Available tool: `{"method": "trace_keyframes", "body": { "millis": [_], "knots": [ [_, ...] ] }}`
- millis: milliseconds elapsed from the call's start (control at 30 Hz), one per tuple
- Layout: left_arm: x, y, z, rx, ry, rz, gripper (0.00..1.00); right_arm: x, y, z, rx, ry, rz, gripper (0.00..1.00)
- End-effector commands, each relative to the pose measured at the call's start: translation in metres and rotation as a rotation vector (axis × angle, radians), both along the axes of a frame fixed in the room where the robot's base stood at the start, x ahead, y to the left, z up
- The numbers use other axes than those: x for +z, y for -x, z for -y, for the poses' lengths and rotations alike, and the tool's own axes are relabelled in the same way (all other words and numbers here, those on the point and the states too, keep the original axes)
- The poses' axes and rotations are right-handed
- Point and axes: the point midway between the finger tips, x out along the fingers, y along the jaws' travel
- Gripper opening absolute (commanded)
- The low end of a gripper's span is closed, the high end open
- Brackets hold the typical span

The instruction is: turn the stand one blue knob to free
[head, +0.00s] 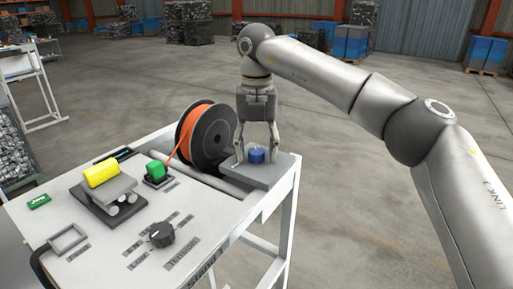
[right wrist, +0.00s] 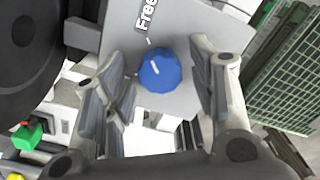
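The blue knob (head: 257,155) sits on a grey plate (head: 262,176) at the right end of the stand (head: 205,225). It also shows in the right wrist view (right wrist: 165,78), with a short white mark on its top. The printed word "Free" (right wrist: 146,16) is above it there, with a small tick between. The white mark is slanted, its upper end leaning left of the tick. My right gripper (head: 257,153) points down over the knob. Its fingers (right wrist: 160,88) are open on either side, with gaps to the knob. My left gripper is not in view.
A black reel with orange cable (head: 212,138) stands close left of my right gripper. A yellow block (head: 101,172), a green piece (head: 155,169) and a black dial (head: 161,234) are on the stand.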

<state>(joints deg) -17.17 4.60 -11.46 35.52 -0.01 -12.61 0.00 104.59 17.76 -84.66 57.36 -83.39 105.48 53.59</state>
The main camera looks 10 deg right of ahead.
Motion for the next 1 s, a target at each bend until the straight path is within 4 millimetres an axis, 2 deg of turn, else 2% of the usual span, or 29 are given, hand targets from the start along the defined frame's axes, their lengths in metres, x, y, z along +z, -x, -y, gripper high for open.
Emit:
{"method": "trace_keyframes", "body": {
  "millis": [267, 433, 800, 1000],
  "knots": [
    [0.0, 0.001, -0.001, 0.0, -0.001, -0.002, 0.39, -0.001, 0.0, 0.0, 0.002, 0.001, -0.002, 0.56],
    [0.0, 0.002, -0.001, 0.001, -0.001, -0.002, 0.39, 0.01, 0.0, -0.001, 0.001, 0.001, -0.001, 0.56],
    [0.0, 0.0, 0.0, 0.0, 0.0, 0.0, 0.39, 0.085, 0.0, -0.001, -0.001, -0.001, 0.001, 0.56],
    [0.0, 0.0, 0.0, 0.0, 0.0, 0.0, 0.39, 0.108, 0.0, 0.0, -0.001, 0.003, -0.002, 0.56]
  ]
}}
